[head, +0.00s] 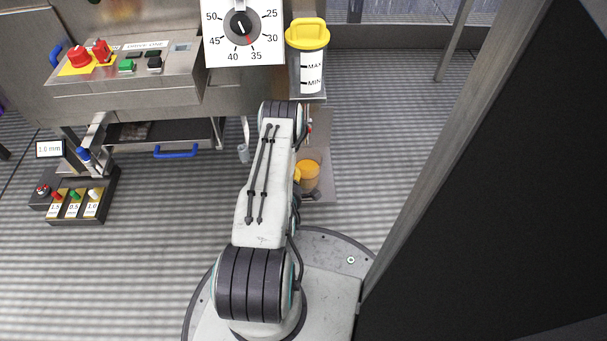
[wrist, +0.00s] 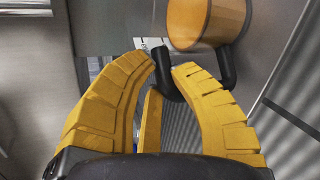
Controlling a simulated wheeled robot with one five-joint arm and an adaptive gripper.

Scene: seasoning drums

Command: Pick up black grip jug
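The jug (wrist: 205,22) has an amber see-through body and a black grip (wrist: 226,68). It is at the top of the wrist view, right of centre. In the head view the jug (head: 309,174) shows low beside my arm. My gripper (wrist: 166,70) has yellow fingers. Their tips are close together, with one side of the black grip in the narrow gap between them. The right fingertip covers part of the grip. I cannot tell whether the fingers press on it. In the head view my arm hides most of the gripper.
A grey surface (head: 321,189) lies around the jug. Above it stands a clear container with a yellow lid (head: 307,34). A control panel (head: 130,72) is at upper left, and a small button box (head: 73,197) is below it. A large dark panel (head: 490,200) blocks the right.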

